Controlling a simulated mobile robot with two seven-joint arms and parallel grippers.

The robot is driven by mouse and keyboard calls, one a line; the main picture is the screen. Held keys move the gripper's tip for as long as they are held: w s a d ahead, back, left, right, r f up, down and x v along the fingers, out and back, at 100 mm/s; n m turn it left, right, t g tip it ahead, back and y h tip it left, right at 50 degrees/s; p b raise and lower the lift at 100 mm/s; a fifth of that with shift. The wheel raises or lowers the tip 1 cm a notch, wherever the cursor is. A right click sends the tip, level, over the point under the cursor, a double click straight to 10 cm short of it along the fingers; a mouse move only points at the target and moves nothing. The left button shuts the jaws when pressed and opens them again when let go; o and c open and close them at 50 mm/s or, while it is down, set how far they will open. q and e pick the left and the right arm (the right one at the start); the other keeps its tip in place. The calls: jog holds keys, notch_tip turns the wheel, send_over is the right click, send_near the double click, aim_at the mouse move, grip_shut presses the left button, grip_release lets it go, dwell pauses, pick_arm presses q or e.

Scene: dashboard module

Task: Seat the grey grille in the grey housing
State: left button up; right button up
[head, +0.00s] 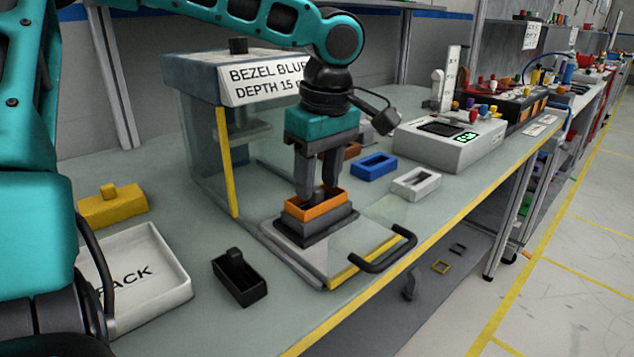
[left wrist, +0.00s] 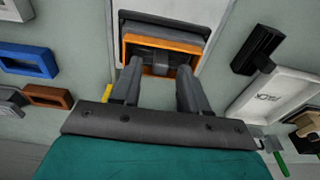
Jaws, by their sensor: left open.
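The grey housing (head: 325,222) sits on a dark base on the pulled-out tray, and it also shows in the left wrist view (left wrist: 163,25). An orange bezel (head: 315,212) is on top of the housing; in the left wrist view the bezel (left wrist: 165,42) frames a grey piece (left wrist: 155,60) that looks like the grey grille with a raised grip. How deep that piece sits cannot be told. My left gripper (head: 317,190) points down over the bezel opening, open, with its fingertips (left wrist: 158,72) either side of the grip. My right gripper is not in view.
A clear-sided box with a sign (head: 265,78) stands behind the tray, whose black handle (head: 385,252) faces front. Blue (head: 374,166) and white (head: 416,182) frames lie right. A black part (head: 240,280), white PACK tray (head: 150,265) and yellow part (head: 112,205) lie left.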

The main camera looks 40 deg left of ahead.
pick_arm(q)
notch_tip(320, 180, up, 10)
jog(key=d+p, duration=0.1)
jog(key=p, duration=0.1)
jog(key=shift+d+p, duration=0.15)
jog(key=shift+p, duration=0.15)
jog(key=shift+s, duration=0.1)
